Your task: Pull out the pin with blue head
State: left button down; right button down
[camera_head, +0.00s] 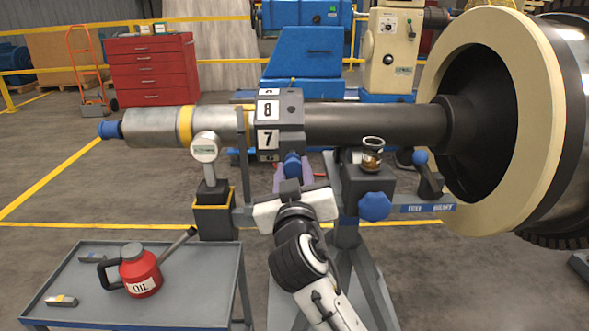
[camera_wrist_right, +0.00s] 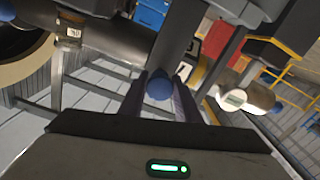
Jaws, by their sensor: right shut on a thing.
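The pin's blue head (camera_head: 292,163) sticks out toward me below the dark block with number tiles (camera_head: 280,122) on the rotor shaft. In the right wrist view the blue head (camera_wrist_right: 159,87) is rounded and sits between the two dark purple fingers. My right gripper (camera_head: 292,176) reaches up from the bottom of the head view and is shut on the pin at its head. The pin's shank is hidden, so I cannot tell how far it sits in the block. My left gripper is not in view.
The shaft (camera_head: 365,122) runs right into a large cream ring (camera_head: 545,110). A blue knob (camera_head: 375,206) and a jar (camera_head: 372,154) sit right of my gripper; a round gauge (camera_head: 204,148) stands left. A red oil can (camera_head: 140,271) is on the grey cart (camera_head: 195,300).

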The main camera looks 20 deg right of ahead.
aim_at(293, 161)
jog(key=c, duration=1.3)
grip_release()
jog(key=shift+s, duration=0.15)
jog(key=shift+r, duration=0.25)
notch_tip(293, 161, up, 8)
jog(key=shift+r+p, duration=0.2)
jog(key=shift+p, duration=0.4)
jog(key=shift+r, duration=0.55)
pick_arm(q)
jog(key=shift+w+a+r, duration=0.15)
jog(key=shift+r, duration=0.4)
